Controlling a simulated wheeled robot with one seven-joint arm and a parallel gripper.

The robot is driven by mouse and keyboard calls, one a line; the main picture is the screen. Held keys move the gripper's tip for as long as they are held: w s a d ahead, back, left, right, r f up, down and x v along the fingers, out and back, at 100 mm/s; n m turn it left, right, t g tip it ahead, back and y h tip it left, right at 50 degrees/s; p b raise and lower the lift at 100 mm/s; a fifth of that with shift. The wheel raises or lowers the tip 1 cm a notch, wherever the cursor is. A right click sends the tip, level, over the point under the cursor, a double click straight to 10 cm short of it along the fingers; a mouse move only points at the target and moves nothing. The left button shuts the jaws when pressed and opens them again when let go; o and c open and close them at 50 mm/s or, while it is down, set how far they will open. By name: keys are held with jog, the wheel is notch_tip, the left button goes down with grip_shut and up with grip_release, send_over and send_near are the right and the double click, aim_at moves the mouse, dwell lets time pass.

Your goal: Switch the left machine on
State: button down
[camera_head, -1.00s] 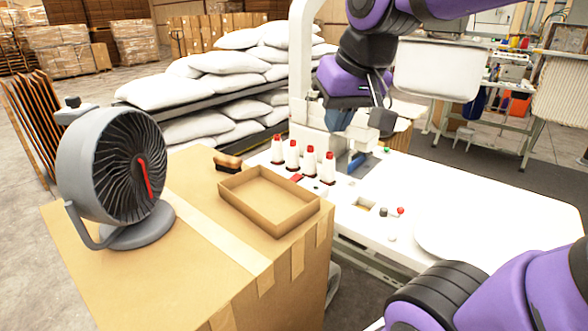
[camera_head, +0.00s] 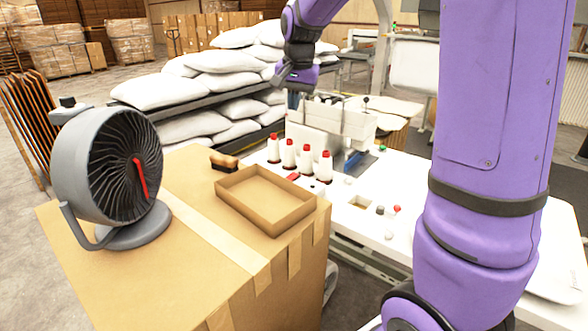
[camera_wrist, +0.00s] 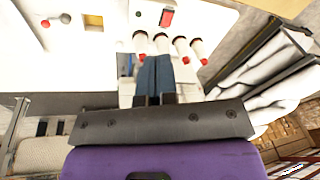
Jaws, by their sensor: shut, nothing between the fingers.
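A white machine (camera_head: 308,138) stands on a white worktop at the centre of the head view, behind several white red-capped spools. Small controls show on the worktop: a red knob (camera_head: 397,209) beside a grey knob (camera_head: 380,210), and a green spot (camera_head: 382,148) farther back. A red rectangular piece (camera_head: 293,177) lies by the spools and shows in the wrist view (camera_wrist: 166,18). My gripper (camera_head: 293,98) is above the machine's left end, small in the head view. In the wrist view its blue fingers (camera_wrist: 155,73) are together and empty, pointing towards the spools (camera_wrist: 160,43).
A cardboard box (camera_head: 230,275) in front carries a fan (camera_head: 105,170), an open tray (camera_head: 262,212) and a brush (camera_head: 224,161). White sacks (camera_head: 190,95) are stacked behind. My purple arm hides much of the right side. Another white machine part (camera_head: 410,65) shows at the back.

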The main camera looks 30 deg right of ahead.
jog(key=w+d+f+m+g, duration=0.1)
jog(key=w+d+f+m, duration=0.25)
jog(key=w+f, duration=0.5)
jog(key=m+g+h, duration=0.1)
jog(key=m, duration=0.1)
send_over(295, 173)
jog(key=a, duration=0.2)
notch_tip(295, 173, down, 7)
jog(key=shift+s+n, duration=0.25)
jog(key=shift+s, duration=0.05)
jog(key=f, duration=0.4)
jog(key=d+f, duration=0.1)
jog(key=f, duration=0.9)
jog(key=shift+w+d, duration=0.25)
jog(key=shift+w, duration=0.05)
jog(key=shift+r, duration=0.1)
